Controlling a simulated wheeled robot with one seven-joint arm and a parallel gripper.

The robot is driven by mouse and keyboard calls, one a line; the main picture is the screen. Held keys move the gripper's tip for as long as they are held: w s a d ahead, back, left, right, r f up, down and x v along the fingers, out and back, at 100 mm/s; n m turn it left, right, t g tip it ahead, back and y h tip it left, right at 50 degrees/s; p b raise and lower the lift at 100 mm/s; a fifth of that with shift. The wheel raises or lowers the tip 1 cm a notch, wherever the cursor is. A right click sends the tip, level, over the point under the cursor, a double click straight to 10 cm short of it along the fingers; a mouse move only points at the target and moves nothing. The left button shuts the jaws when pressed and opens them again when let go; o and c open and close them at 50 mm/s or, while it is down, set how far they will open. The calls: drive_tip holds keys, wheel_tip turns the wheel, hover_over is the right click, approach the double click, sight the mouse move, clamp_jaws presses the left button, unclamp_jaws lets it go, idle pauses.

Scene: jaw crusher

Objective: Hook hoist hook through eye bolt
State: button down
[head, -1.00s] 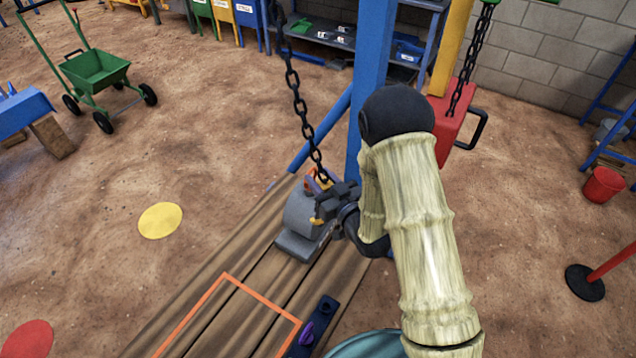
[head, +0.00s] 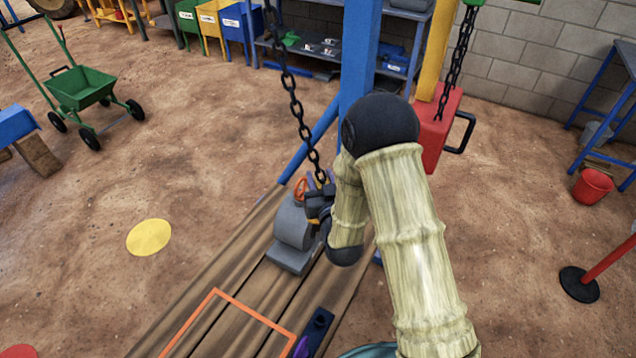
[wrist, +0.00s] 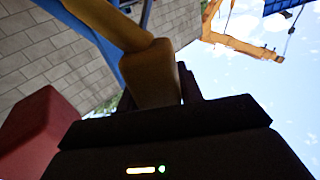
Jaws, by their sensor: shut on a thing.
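The black hoist chain (head: 297,108) hangs down to my gripper (head: 319,188), just above the grey jaw (head: 293,226) on the wooden planks. My gripper is shut on the hoist hook, whose ochre-yellow body (wrist: 155,80) shows between the fingers in the wrist view. The hook's tip is not clear in either view. An orange ring, apparently the eye bolt (head: 301,188), stands at the top of the grey jaw, just left of my fingers. I cannot tell whether the hook passes through it.
A blue post (head: 357,60) with a slanting brace stands close behind my gripper. A red block (head: 437,130) hangs on another chain to the right. An orange outlined rectangle (head: 215,293) lies on the planks in front. The dirt floor at left is mostly open.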

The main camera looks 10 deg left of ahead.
drive_tip(key=w+d+m+h+b, duration=0.2)
drive_tip(key=w+d+m+h, duration=0.2)
drive_tip(key=h, duration=0.8)
drive_tip(key=shift+w+m+h, duration=0.4)
drive_tip(key=shift+w+m, duration=0.8)
drive_tip(key=shift+m, duration=1)
drive_tip(key=shift+a, duration=0.1)
